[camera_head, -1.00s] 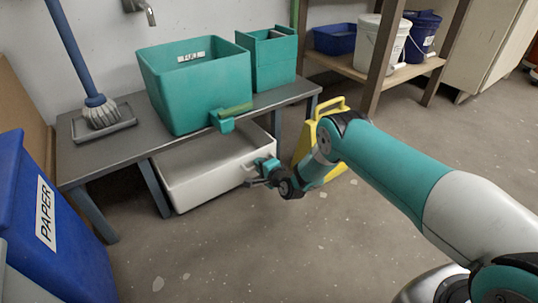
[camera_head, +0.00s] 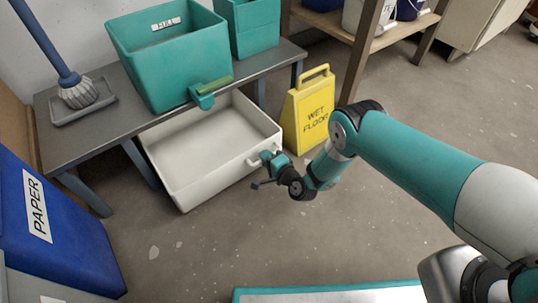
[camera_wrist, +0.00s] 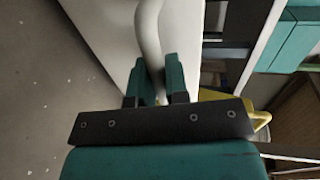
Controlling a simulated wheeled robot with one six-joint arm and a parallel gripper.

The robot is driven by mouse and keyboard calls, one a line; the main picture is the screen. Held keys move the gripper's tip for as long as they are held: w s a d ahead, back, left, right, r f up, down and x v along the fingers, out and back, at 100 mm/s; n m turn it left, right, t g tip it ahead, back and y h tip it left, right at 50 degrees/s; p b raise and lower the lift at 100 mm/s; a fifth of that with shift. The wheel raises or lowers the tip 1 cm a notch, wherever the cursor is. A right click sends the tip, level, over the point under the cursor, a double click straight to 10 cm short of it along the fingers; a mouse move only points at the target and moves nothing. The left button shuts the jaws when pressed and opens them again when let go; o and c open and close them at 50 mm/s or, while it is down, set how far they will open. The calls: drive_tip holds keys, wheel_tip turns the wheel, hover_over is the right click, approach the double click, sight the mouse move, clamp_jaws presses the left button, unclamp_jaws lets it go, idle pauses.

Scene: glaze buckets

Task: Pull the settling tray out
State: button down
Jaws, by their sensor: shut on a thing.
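The settling tray (camera_head: 200,178) is a white, empty, open-topped tub on the floor. Its back part is under the grey bench and much of its inside shows in front of the bench. My gripper (camera_head: 266,164) is at the tray's front right, shut on the tray's handle. In the wrist view the pale curved handle (camera_wrist: 148,35) runs down between the two teal fingers of my gripper (camera_wrist: 160,82), against the tray's white wall (camera_wrist: 110,30). The tray's back edge is hidden under the bench.
A teal tub marked FULL (camera_head: 172,60) with a tap (camera_head: 208,95) stands on the bench (camera_head: 85,125) above the tray. A yellow wet floor sign (camera_head: 308,112) stands close to the tray's right. A blue paper bin (camera_head: 60,225) is at the left.

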drive_tip(key=c, duration=1.1)
unclamp_jaws()
drive_tip(key=shift+c, duration=0.2)
drive_tip(key=p+v, duration=1.5)
drive_tip(key=v, duration=0.2)
drive_tip(key=shift+p, duration=0.3)
drive_tip(key=shift+s+d, duration=0.1)
drive_tip(key=shift+d, duration=0.05)
drive_tip(key=shift+r, duration=0.1)
